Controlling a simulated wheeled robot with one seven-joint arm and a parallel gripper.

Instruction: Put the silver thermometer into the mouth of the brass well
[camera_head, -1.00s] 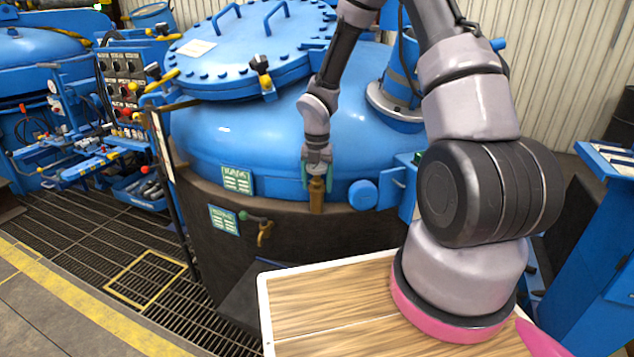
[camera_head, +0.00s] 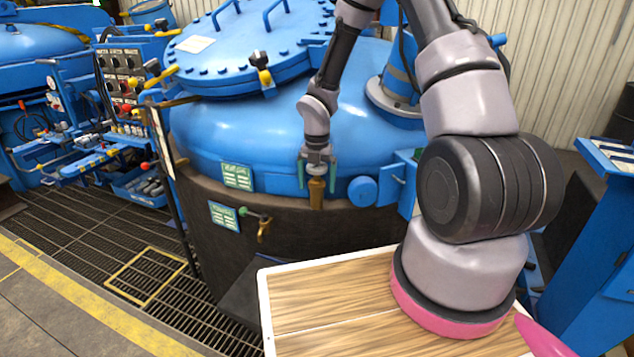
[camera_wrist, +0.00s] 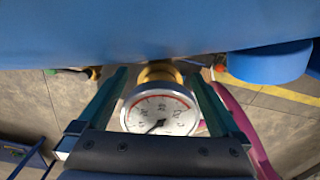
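The silver thermometer (camera_wrist: 160,112), with a round white dial and red arc, faces the wrist camera between my fingers. The brass well (camera_head: 317,193) stands upright against the front of the blue furnace vessel. Its brass rim (camera_wrist: 160,73) shows just beyond the dial in the wrist view. The thermometer's stem is hidden behind the dial, so its depth in the well cannot be seen. My gripper (camera_head: 316,173) points down directly over the well. Its two teal fingers are spread on either side of the dial, with narrow gaps showing; it is open.
The blue vessel (camera_head: 240,140) with its bolted lid (camera_head: 255,50) rises close behind the gripper. A blue round stub (camera_head: 362,191) is right of the well; a small brass tap (camera_head: 263,230) is below left. A wooden-topped table (camera_head: 325,295) is in front.

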